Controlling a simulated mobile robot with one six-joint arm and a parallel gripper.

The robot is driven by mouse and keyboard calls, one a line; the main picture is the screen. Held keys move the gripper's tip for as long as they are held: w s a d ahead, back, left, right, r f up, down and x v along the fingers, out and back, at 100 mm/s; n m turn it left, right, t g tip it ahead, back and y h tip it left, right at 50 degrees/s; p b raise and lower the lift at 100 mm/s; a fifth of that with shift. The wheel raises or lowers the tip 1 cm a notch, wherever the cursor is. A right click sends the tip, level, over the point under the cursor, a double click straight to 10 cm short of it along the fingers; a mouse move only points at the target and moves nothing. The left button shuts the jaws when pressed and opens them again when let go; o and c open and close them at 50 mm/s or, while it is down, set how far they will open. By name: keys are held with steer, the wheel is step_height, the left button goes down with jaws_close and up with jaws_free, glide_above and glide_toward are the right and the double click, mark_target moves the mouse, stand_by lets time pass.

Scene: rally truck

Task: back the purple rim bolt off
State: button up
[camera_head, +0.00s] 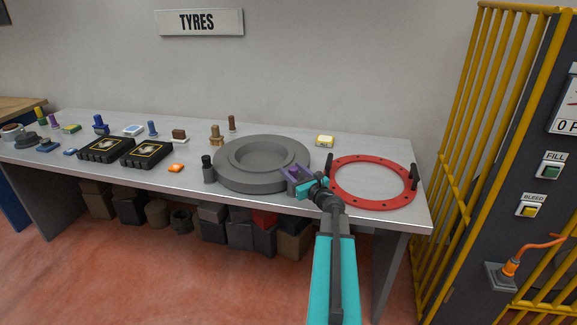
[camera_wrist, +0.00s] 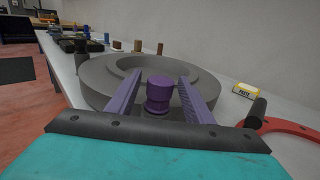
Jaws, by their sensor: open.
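The purple rim bolt (camera_wrist: 159,90) stands upright at the near side of the grey rim (camera_wrist: 95,75) in the wrist view. It has a rounded head and a narrower neck. My gripper (camera_wrist: 157,82) is open, with one purple finger on each side of the bolt and a gap to each. In the head view my gripper (camera_head: 294,178) is at the right front edge of the grey rim (camera_head: 232,182), which lies flat on the bench. There the bolt cannot be told apart from my purple fingers. Its lower end is hard to make out.
A red ring with black handles (camera_head: 341,194) lies right of the rim, close to my gripper. A yellow box (camera_head: 325,141) sits behind. A dark bottle (camera_head: 208,170) stands left of the rim. Black trays (camera_head: 150,152) and small parts fill the bench (camera_head: 300,204) further left.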

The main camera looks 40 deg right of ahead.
steer(key=shift+p+x, duration=0.35)
steer(key=shift+x, duration=1.5)
steer(key=c, duration=1)
steer(key=shift+c, duration=0.2)
steer(key=shift+f+n+y+b, duration=0.1)
steer(key=shift+n+y+b, duration=0.35)
steer(key=shift+y, duration=0.15)
steer(key=n+y+b, duration=0.2)
steer(key=y, duration=0.1)
steer(key=shift+w+a+f, duration=0.1)
steer(key=shift+a, duration=0.2)
steer(key=n+y+b, duration=0.1)
steer(key=y+b, duration=0.1)
steer(key=a+n+y+b, duration=0.1)
steer(key=n+y+b, duration=0.1)
steer(key=y, duration=0.1)
steer(key=shift+f+n+g+y+b, duration=0.1)
steer(key=shift+n+g+y+b, duration=0.15)
steer(key=shift+g+y+b, duration=0.1)
steer(key=shift+s+a+n+g+y+b, duration=0.15)
steer(key=shift+a+n+g+y+b, duration=0.15)
steer(key=shift+n+g+y+b, duration=0.5)
steer(key=shift+s+a+n+g+y+b, duration=0.25)
steer(key=shift+n+y+b, duration=0.3)
steer(key=shift+y+b, duration=0.55)
steer(key=shift+s+a+n+g+y+b, duration=0.1)
steer(key=shift+a+n+g+y+b, duration=0.2)
steer(key=shift+n+g+y+b, duration=0.45)
